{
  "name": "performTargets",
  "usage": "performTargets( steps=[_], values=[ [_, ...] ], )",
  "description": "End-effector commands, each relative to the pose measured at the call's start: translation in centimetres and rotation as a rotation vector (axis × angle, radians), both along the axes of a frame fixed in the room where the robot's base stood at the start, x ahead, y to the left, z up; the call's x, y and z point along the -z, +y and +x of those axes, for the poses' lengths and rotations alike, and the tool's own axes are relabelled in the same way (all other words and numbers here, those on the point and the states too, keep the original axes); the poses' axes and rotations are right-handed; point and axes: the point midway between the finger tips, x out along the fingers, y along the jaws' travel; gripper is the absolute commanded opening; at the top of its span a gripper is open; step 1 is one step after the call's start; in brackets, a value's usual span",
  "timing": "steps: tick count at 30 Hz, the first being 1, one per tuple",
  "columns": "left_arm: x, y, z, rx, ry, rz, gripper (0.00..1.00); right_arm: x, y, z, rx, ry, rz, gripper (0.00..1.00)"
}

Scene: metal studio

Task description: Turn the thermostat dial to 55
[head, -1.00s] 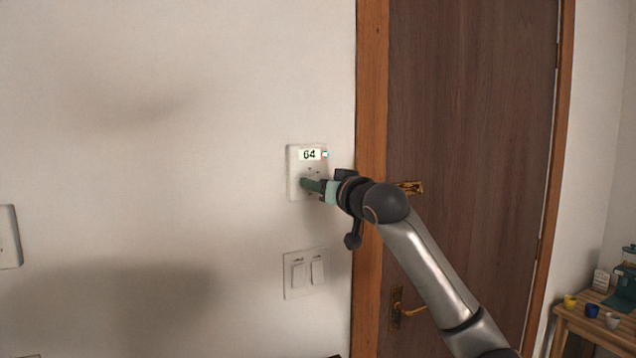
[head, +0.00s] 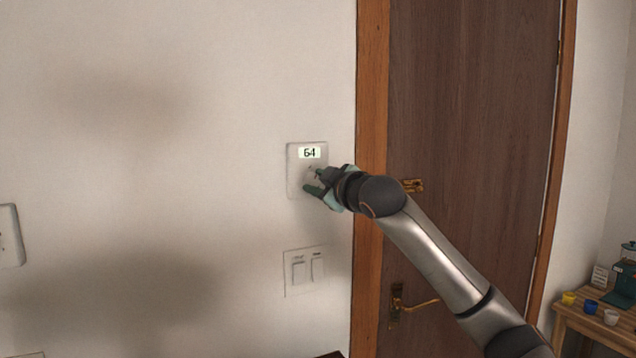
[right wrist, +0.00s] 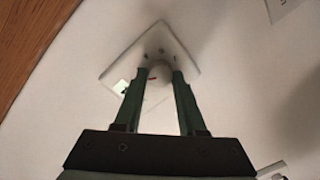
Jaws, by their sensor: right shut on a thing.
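The thermostat is a white plate (head: 294,183) on the wall, left of the door frame. Its lit display (head: 309,153) reads 64. My right gripper (head: 314,182) is at the lower part of the plate and covers most of the dial in the head view. In the right wrist view the round white dial (right wrist: 160,73) sits between the green fingertips of my right gripper (right wrist: 158,76), which are shut on it. A small red mark shows on the dial. My left gripper is not in view.
A double light switch (head: 305,271) is on the wall below the thermostat. A brown wooden door (head: 470,130) with brass handle (head: 418,304) stands to the right. A wooden table (head: 590,325) with small cups is at the far right. Another wall plate (head: 10,235) is at the left edge.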

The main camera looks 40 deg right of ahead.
Motion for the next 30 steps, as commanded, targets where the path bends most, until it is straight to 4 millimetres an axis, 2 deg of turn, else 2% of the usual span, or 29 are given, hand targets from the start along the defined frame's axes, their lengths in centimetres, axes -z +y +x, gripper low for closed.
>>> performTargets(
  steps=[15,30],
  values=[
    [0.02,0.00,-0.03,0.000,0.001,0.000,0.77,-0.10,0.10,0.01,0.000,0.126,-0.405,0.00],
    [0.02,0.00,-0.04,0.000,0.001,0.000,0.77,-0.09,0.12,0.02,0.000,0.170,-0.544,0.00]
  ],
)
